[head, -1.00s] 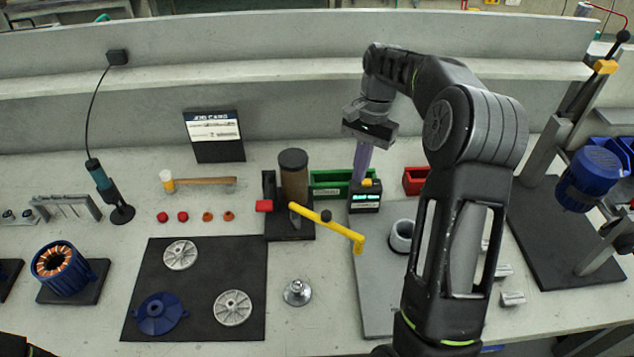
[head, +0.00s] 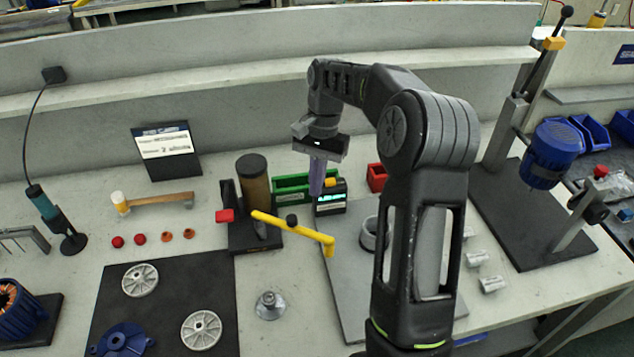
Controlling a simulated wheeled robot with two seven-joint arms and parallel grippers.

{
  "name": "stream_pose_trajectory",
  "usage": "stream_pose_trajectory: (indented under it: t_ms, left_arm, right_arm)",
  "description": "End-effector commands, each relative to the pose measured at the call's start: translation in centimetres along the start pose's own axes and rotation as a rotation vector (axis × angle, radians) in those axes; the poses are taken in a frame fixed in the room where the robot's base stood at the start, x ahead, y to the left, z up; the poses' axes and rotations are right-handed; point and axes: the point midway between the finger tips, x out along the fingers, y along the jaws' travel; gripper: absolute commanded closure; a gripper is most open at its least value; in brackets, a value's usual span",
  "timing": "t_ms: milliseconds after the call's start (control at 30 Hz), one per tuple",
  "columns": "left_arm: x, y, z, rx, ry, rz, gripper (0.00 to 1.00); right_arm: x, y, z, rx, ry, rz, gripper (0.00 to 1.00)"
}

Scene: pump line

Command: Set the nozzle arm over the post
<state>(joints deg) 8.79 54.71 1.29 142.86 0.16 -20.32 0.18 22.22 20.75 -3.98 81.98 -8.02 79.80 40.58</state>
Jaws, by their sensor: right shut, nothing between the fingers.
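The yellow nozzle arm (head: 300,228) reaches rightward from beside a brown upright cylinder (head: 253,182). It has a dark knob on top, and its bent tip hangs over the left part of a grey plate (head: 345,292). A short, hollow grey round piece (head: 368,240) stands on that plate, right of the tip and apart from it; it may be the post. My right arm partly hides it. My right gripper (head: 317,190) points down, shut and empty, behind the nozzle arm in the picture, near a small lit display box. My left gripper is out of view.
The display box (head: 332,205), a green bin (head: 290,188) and a red bin (head: 377,178) stand behind the plate. A hammer (head: 160,200) lies at left. A dark mat (head: 165,310) holds wheels and a blue cover. A press stand (head: 540,235) stands at right.

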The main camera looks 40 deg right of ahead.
Motion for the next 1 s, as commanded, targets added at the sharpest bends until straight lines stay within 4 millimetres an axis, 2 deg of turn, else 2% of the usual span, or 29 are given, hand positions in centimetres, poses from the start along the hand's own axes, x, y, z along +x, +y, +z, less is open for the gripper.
stream_pose_trajectory:
  t_ms: [233, 333, 500, 1000]
  left_arm:
    - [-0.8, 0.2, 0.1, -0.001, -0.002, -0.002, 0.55]
    - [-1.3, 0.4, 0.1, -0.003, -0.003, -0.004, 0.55]
    - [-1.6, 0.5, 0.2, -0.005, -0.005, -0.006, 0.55]
    - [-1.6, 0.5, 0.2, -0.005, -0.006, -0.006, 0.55]
  right_arm:
    - [5.1, 0.1, 0.1, 0.0, -0.002, 0.003, 1.0]
    - [5.2, 0.0, 1.9, -0.003, 0.0, 0.0, 1.0]
    - [5.8, 0.0, 3.5, -0.001, 0.001, -0.001, 1.0]
    - [6.0, -0.1, 3.9, 0.001, 0.001, -0.001, 1.0]
